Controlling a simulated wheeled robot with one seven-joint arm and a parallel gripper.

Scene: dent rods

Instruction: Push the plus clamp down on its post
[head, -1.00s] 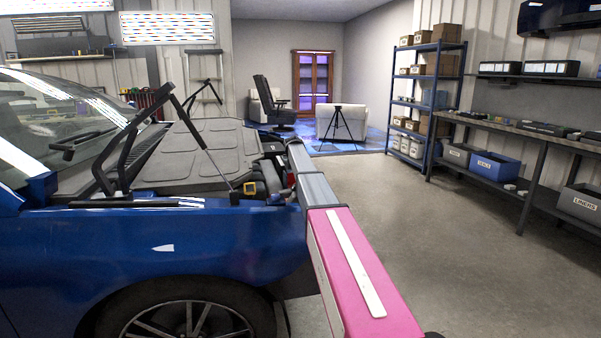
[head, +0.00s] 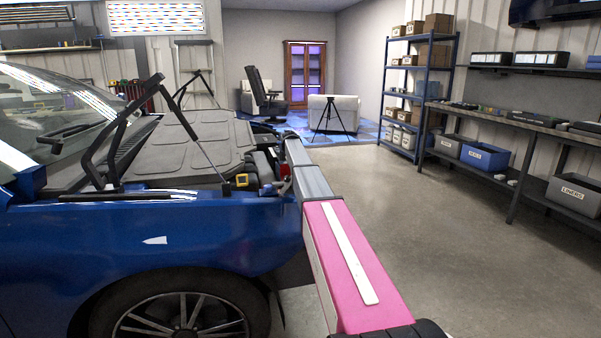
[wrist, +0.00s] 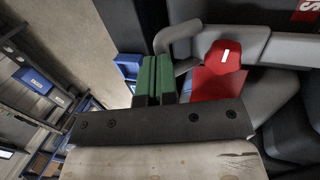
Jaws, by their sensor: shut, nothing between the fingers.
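My gripper (wrist: 155,70) shows in the wrist view as two green fingers pressed together, shut and empty. Just right of the fingers is a red cap with a short white bar mark (wrist: 224,56), with a red piece (wrist: 215,86) below it. It looks like the plus clamp, but I cannot see the post or how far down the clamp sits. The fingers appear apart from the red cap, with a grey curved part (wrist: 180,38) around that spot. In the head view my arm reaches to the open engine bay, and I cannot make out the fingers there.
The blue car (head: 160,235) stands on the left, its raised black strut (head: 125,125) close to the engine bay. Grey engine covers (head: 195,150) fill the bay. A workbench (head: 520,125) and a blue shelf rack (head: 420,90) stand on the right. The floor between is clear.

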